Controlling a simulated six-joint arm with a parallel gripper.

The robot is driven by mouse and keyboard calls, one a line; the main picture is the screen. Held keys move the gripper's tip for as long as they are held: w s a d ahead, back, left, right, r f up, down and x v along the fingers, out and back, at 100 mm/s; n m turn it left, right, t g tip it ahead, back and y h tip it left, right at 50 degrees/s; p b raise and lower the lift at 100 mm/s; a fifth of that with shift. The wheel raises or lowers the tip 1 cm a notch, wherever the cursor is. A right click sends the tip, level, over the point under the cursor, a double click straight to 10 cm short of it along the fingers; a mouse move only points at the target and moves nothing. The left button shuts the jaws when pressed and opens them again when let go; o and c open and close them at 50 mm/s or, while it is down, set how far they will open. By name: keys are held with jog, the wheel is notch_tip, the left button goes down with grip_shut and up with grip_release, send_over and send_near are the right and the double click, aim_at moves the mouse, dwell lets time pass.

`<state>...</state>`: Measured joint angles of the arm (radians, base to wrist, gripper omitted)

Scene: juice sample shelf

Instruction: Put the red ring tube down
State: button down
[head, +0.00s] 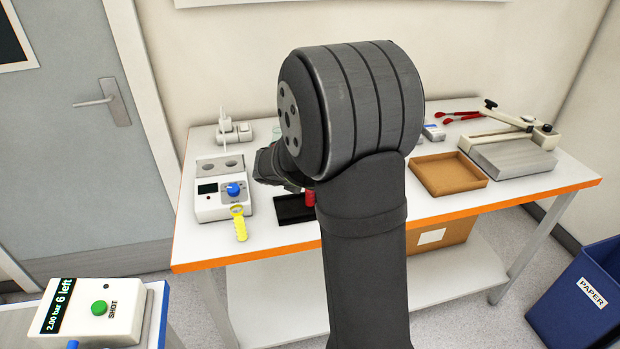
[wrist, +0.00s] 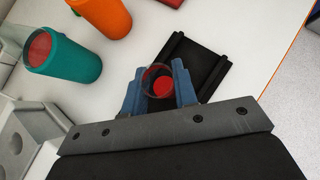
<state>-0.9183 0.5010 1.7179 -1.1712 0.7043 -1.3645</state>
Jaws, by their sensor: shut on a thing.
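The red ring tube (wrist: 160,86) is seen nearly end-on in the wrist view, with a red ring around its mouth and red inside. My gripper (wrist: 160,92) is shut on it, one blue finger on each side. A small red patch beside my arm in the head view seems to be this tube (head: 310,198). A black tray (wrist: 207,65) with raised side rims lies beside and partly under the tube in the wrist view. It also shows in the head view (head: 290,209). The tube's lower end is hidden, so I cannot tell whether it touches anything.
A teal cup (wrist: 67,54) and an orange cup (wrist: 104,14) stand near the tube. A brown tray (head: 450,174) lies to the right.

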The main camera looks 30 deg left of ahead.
jog(key=shift+f, duration=0.1)
jog(key=c, duration=1.1)
grip_release()
jog(key=shift+c, duration=0.2)
jog(key=v, duration=1.2)
jog(key=shift+w, duration=0.1)
